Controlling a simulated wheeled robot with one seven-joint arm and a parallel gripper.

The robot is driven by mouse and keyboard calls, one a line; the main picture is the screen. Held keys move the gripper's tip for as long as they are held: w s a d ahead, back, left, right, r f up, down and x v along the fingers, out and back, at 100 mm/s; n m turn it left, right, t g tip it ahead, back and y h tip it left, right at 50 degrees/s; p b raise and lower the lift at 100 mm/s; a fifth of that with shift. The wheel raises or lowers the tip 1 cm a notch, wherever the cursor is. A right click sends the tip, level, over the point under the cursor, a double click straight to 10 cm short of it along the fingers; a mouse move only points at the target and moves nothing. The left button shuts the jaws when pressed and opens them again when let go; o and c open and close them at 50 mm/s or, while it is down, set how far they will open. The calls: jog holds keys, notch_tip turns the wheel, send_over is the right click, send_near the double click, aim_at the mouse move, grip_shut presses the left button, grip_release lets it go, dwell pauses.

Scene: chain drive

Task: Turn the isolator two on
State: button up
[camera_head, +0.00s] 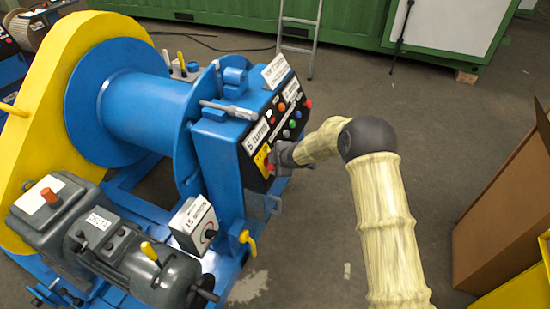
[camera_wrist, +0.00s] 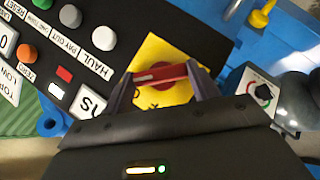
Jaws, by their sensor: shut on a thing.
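The blue winch's control panel (camera_head: 285,112) faces right in the head view. At its lower end is a yellow plate (camera_wrist: 150,52) with a round red rotary switch and a red bar handle (camera_wrist: 160,74). In the head view this yellow plate (camera_head: 261,158) is partly hidden by my gripper. My gripper (camera_wrist: 162,80) has one finger on each end of the bar handle and is shut on it. The handle lies roughly level across the wrist view. I cannot read whether this switch is labelled isolator two.
A grey box with another rotary switch (camera_head: 208,235) sits lower left of the panel; it also shows in the wrist view (camera_wrist: 262,94). Push buttons (camera_wrist: 103,37) line the panel. A yellow lever (camera_head: 248,243) sticks out below. Open floor and a brown box (camera_head: 505,215) lie right.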

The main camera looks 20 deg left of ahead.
jog(key=shift+d+f, duration=0.1)
jog(key=shift+d, duration=0.05)
jog(key=o, duration=1)
jog(key=shift+r, duration=0.3)
jog(key=p+v, duration=0.1)
jog(key=v, duration=1.6)
jog(key=shift+d+f, duration=0.1)
jog(key=shift+d, duration=0.1)
